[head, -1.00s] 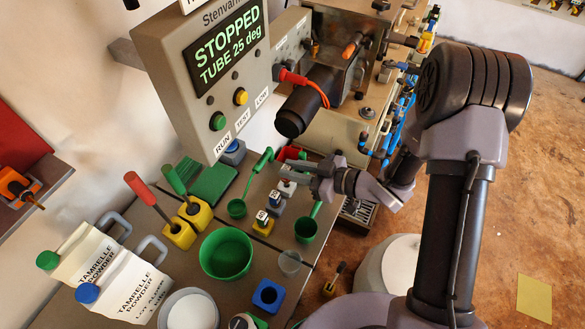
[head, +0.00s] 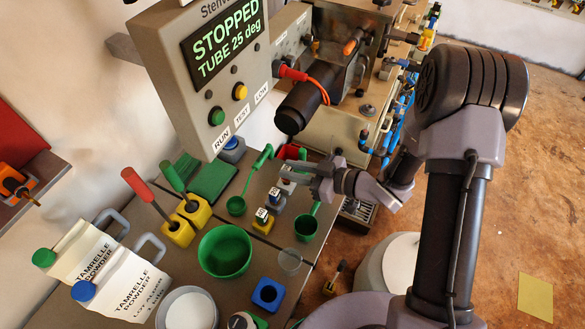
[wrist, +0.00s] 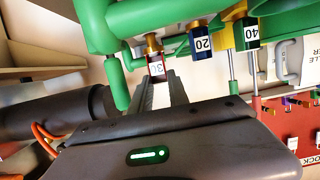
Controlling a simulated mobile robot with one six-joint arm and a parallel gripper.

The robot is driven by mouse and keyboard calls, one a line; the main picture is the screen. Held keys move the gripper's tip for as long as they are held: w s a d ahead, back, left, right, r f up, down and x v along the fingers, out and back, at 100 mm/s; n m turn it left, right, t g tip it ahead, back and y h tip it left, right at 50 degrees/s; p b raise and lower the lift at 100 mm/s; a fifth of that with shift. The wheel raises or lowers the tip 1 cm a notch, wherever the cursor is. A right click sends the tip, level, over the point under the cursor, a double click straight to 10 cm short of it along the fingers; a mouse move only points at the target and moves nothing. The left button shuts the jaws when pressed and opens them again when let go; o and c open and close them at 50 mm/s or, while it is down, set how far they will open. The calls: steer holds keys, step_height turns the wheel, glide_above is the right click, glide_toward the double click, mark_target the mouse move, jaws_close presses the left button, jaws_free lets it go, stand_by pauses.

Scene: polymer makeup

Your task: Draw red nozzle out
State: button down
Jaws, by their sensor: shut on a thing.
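The red nozzle (wrist: 157,69) has a white number label and a brass end. In the wrist view it sits between the tips of my gripper (wrist: 159,88), which is shut on it. Its brass end points toward a large green part; I cannot tell whether the nozzle is still seated. In the head view my gripper (head: 300,172) reaches in from the right at the row of small blocks, and its fingers largely hide the red nozzle. A blue nozzle (wrist: 202,43) labelled 20 and a green nozzle (wrist: 246,34) labelled 40 stand beside it in the wrist view.
A green bowl (head: 225,251), green scoops (head: 237,205) and a clear cup (head: 289,261) stand close by on the bench. The control box (head: 205,85) and a black cylinder (head: 297,110) with an orange cable rise behind the gripper.

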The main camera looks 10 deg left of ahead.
steer(key=shift+f+b, duration=0.6)
steer(key=shift+f, duration=0.25)
steer(key=c, duration=1.2)
jaws_free()
steer(key=shift+d, duration=0.1)
steer(key=p+v, duration=0.5)
steer(key=v, duration=1.2)
steer(key=shift+s+d, duration=0.1)
